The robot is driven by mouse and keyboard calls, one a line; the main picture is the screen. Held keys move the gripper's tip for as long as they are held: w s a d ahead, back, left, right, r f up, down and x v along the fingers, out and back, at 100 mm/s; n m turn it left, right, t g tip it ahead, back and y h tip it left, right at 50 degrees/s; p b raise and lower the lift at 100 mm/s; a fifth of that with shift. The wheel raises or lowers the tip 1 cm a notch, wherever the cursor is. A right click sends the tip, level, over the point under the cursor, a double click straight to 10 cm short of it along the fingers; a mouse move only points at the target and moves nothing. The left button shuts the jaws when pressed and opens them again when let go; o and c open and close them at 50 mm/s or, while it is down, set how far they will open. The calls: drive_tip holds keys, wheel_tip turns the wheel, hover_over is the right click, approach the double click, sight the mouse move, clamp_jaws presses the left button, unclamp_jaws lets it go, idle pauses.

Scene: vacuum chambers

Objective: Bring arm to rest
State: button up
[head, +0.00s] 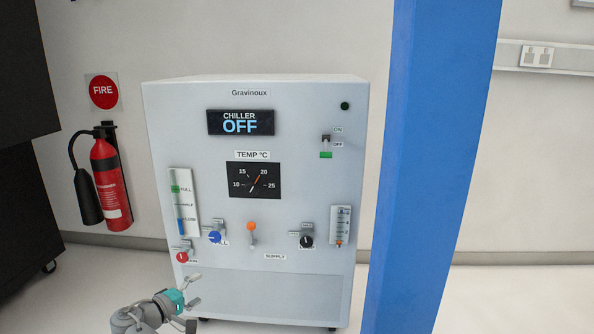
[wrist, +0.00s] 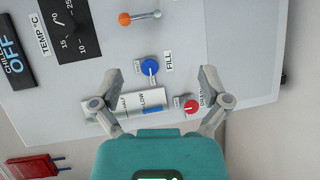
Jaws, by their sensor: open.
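My gripper (head: 193,288) is at the lower left of the head view, in front of the lower left part of the white chiller cabinet (head: 300,290). In the wrist view my gripper (wrist: 158,85) has its two fingers spread wide with nothing between them. The blue FILL knob (wrist: 149,67) shows just beyond the fingertips, and the red drain knob (wrist: 191,106) shows near the right finger. The cabinet's display (head: 241,122) reads CHILLER OFF. My gripper looks apart from the panel, though the exact gap is hard to tell.
A blue post (head: 430,170) stands to the right of the cabinet. A red fire extinguisher (head: 110,180) hangs on the wall at the left, with a dark cabinet (head: 25,200) at the far left edge. Floor (head: 90,285) shows clear at the lower left.

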drive_tip(key=w+d+f+m+g+y+p, duration=0.15)
drive_tip(key=d+m+g+p, duration=0.5)
drive_tip(key=d, duration=1.85)
drive_tip(key=s+d+r+m+g+y+p, duration=0.2)
drive_tip(key=s+d+g+y+p, duration=0.25)
drive_tip(key=d, duration=0.45)
drive_tip(key=s+d+r+m+g+y+p, duration=0.1)
drive_tip(key=s+d+m+g+y+p, duration=0.2)
drive_tip(key=s+d+p, duration=0.45)
wheel_tip(320, 180, up, 38)
drive_tip(key=w+d+p, duration=0.1)
drive_tip(key=p, duration=3.5)
drive_tip(key=shift+w+d, duration=0.25)
drive_tip(key=shift+f+n, duration=0.1)
drive_tip(key=shift+n, duration=0.15)
